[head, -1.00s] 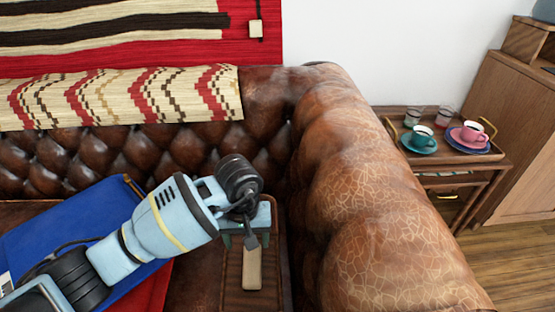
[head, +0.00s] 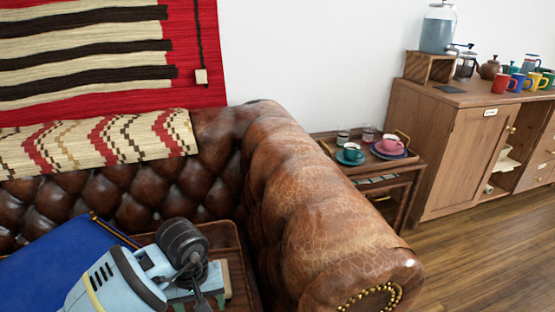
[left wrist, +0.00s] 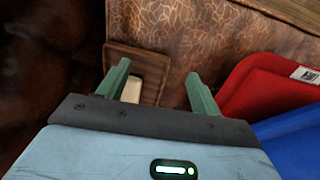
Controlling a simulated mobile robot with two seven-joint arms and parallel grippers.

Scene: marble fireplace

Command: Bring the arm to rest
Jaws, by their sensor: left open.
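My left arm comes in from the lower left of the head view, with my left gripper (head: 205,290) low over a wooden tray (head: 224,240) on the brown leather sofa (head: 310,200). In the left wrist view my left gripper (left wrist: 158,85) is open, its two green fingers spread apart. A pale beige block (left wrist: 131,90) shows just beyond the left finger, on the wooden tray (left wrist: 152,58). I see nothing held between the fingers. My right gripper is in neither view.
Blue cloth-like item (head: 60,255) lies left of the tray; red item (left wrist: 270,80) shows in the wrist view. The sofa's armrest rises right of the tray. Beyond it stand a side table with cups (head: 351,152) and a wooden cabinet (head: 450,150). Floor at right is clear.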

